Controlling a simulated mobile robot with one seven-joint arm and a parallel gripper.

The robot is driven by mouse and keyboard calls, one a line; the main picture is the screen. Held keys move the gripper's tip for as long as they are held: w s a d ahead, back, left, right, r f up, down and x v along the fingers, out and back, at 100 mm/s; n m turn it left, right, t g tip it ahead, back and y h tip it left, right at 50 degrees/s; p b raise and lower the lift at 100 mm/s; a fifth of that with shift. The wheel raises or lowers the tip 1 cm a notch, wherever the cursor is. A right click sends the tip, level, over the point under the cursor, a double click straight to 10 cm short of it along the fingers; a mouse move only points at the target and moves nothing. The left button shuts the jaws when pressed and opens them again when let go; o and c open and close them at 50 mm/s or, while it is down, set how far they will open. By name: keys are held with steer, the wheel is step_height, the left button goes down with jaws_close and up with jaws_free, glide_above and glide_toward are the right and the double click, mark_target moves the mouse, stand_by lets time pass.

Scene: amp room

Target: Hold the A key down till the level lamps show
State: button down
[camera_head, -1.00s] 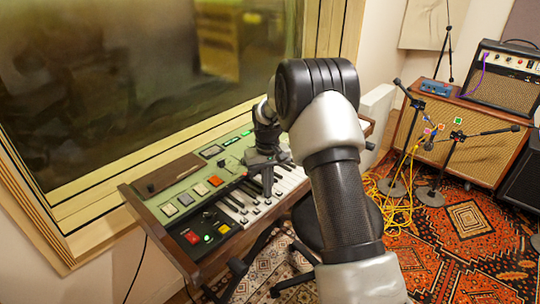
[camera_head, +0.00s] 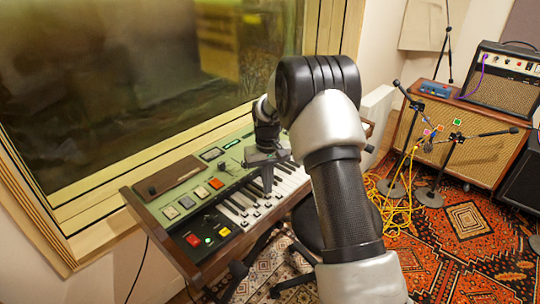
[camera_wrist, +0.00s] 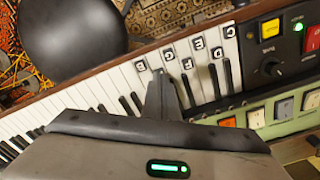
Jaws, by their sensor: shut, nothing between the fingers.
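The keyboard (camera_head: 165,215) stands below the window, with a green panel and white and black keys. In the wrist view, letter labels mark several white keys, including a B key (camera_wrist: 140,66) and a C key (camera_wrist: 229,32). My gripper (camera_head: 267,188) is shut and empty, pointing down over the labelled keys. In the wrist view its fingertips (camera_wrist: 160,76) are just right of the B label and cover the neighbouring key's label, so I cannot read an A. I cannot tell whether the tips touch or press a key.
A red button (camera_head: 193,239), a yellow button and a small green light sit at the panel's near end. A round dark stool (camera_wrist: 75,35) stands in front of the keyboard. Microphone stands, yellow cables and amplifiers (camera_head: 508,80) are at the right.

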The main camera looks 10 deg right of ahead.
steer(key=shift+r+p, duration=1.4)
steer(key=shift+r, duration=0.95)
steer(key=shift+r, duration=0.2)
steer(key=s+r+t, duration=0.1)
steer(key=s+r, duration=0.5)
steer(key=r, duration=0.4)
steer(key=s+r+t, duration=0.2)
steer(key=s+r, duration=0.4)
steer(key=r, duration=0.3)
steer(key=s+r+m+t, duration=0.1)
steer(key=s+r+t, duration=0.25)
steer(key=s, duration=1.85)
step_height(320, 180, up, 17)
steer(key=p, duration=1.6)
steer(key=shift+f+g, duration=0.2)
steer(key=shift+g, duration=0.25)
